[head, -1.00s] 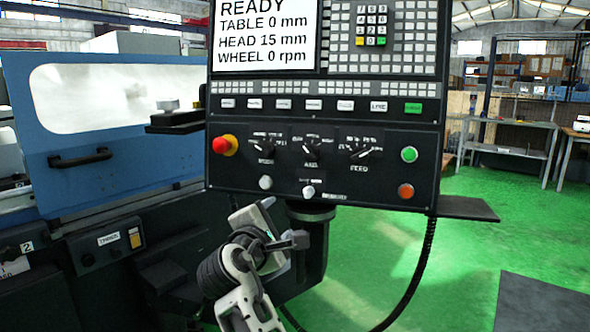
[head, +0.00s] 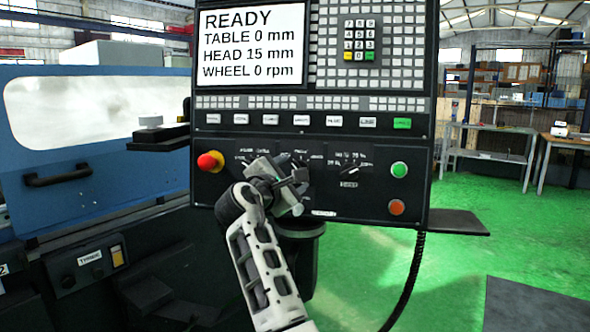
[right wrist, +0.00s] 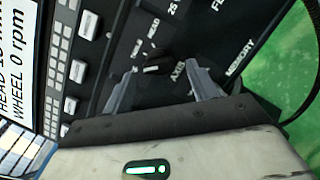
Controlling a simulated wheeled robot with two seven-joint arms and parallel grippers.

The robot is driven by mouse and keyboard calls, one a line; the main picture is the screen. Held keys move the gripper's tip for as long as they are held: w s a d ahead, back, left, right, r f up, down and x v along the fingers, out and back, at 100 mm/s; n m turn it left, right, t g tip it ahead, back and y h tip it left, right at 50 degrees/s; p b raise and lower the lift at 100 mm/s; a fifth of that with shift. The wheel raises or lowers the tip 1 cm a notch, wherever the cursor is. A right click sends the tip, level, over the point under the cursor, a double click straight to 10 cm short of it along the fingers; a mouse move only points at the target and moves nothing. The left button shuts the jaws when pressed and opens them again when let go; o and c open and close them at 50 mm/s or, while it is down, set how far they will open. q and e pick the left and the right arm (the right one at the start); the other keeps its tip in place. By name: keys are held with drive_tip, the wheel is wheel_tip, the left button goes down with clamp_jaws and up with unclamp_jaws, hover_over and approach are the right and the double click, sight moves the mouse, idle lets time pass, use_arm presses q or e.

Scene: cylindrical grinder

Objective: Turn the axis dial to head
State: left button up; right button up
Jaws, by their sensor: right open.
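The axis dial (right wrist: 157,60) is a black knob with a pale mark, seen in the right wrist view beside the printed words AXIS and HEAD. I cannot tell surely which label its mark points to. In the head view the dial is largely hidden behind my right gripper (head: 298,178). In the right wrist view my right gripper (right wrist: 161,76) is open, its two fingers on either side of the dial. I cannot tell whether they touch it. The control panel's screen (head: 252,45) reads READY, TABLE 0 mm, HEAD 15 mm, WHEEL 0 rpm. My left gripper is not in view.
A red emergency knob (head: 208,162) is left of my right gripper. The feed dial (head: 349,168), a green button (head: 399,170) and an orange button (head: 396,207) are to its right. A row of keys (head: 306,121) runs above. A shelf (head: 457,221) juts out at the lower right.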

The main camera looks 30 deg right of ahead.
drive_tip(key=shift+x, duration=1.35)
drive_tip(key=c, duration=1)
